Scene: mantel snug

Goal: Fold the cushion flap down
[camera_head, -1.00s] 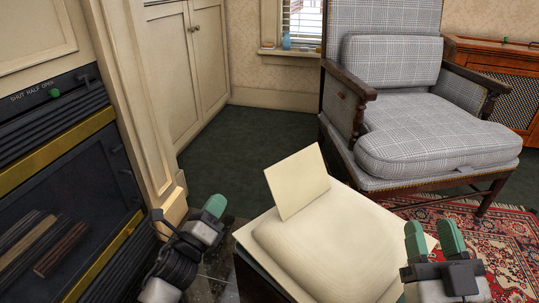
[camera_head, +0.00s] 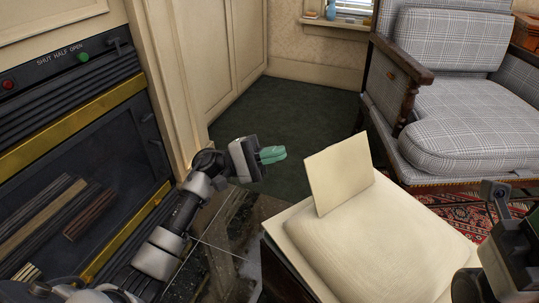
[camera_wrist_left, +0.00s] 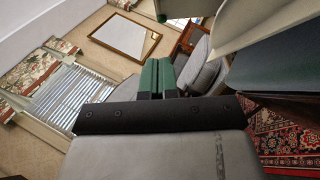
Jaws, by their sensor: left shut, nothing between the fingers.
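The cushion (camera_head: 375,240) is a cream padded square on top of a low dark box-like stool. Its flap (camera_head: 339,174), a flat cream panel, stands up, tilted, along the far left edge. My left gripper (camera_head: 272,155) is shut and empty, to the left of the flap and apart from it, with green fingertips pointing right. In the left wrist view the shut green fingers (camera_wrist_left: 157,78) show, and a cream panel (camera_wrist_left: 265,25) that looks like the flap is at upper right. My right gripper (camera_head: 510,235) is partly in view at the right edge; its fingertips are not clear.
A fireplace with a brass strip (camera_head: 75,125) and a slider panel stands at left. A checked armchair (camera_head: 465,110) with wooden arms is behind the cushion on the right, over a red patterned rug (camera_head: 455,212). Dark green floor (camera_head: 290,115) is open behind my left gripper.

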